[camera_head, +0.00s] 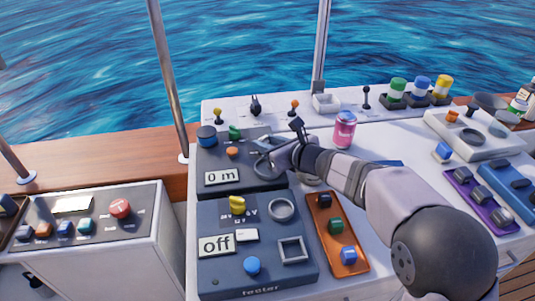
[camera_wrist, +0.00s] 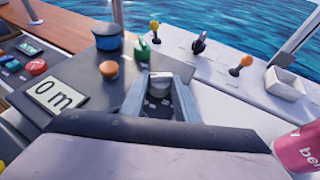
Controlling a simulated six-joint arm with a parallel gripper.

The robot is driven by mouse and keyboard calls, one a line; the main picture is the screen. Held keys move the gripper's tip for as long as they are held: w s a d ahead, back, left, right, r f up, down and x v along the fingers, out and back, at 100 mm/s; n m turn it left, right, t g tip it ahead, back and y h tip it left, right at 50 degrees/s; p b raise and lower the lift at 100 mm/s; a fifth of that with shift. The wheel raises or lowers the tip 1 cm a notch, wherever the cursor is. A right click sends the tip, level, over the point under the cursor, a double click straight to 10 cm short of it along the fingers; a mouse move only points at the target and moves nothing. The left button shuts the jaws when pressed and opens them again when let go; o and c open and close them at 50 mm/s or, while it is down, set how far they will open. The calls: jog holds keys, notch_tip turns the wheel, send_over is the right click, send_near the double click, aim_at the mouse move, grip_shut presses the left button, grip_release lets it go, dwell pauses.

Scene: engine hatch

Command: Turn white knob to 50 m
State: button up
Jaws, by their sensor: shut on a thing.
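The dark grey panel (camera_head: 215,160) with the "0 m" display (camera_head: 222,177) stands near the middle of the head view. The display also reads "0 m" in the wrist view (camera_wrist: 57,95). My gripper (camera_head: 275,157) is at the right part of this panel. In the wrist view, my gripper (camera_wrist: 160,100) has a pale grey-white knob (camera_wrist: 160,80) between its fingers and is shut on it. The fingers and wrist hide much of the knob, and its pointer cannot be made out.
A blue knob (camera_head: 207,135), a green knob (camera_head: 235,131) and an orange button (camera_head: 232,152) sit on the same panel. A pink can (camera_head: 344,129) stands to the right, close to my arm. The "off" panel (camera_head: 230,270) lies in front.

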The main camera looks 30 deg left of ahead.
jog(key=b, duration=0.1)
jog(key=m+t+b, duration=0.1)
jog(key=b, duration=0.1)
jog(key=shift+s+a+f+t+h, duration=0.1)
jog(key=shift+s+t+h, duration=0.05)
jog(key=shift+t+h, duration=0.15)
jog(key=shift+m+b, duration=0.4)
jog(key=shift+r, duration=0.2)
jog(key=o, duration=1)
jog(key=shift+v, duration=3.7)
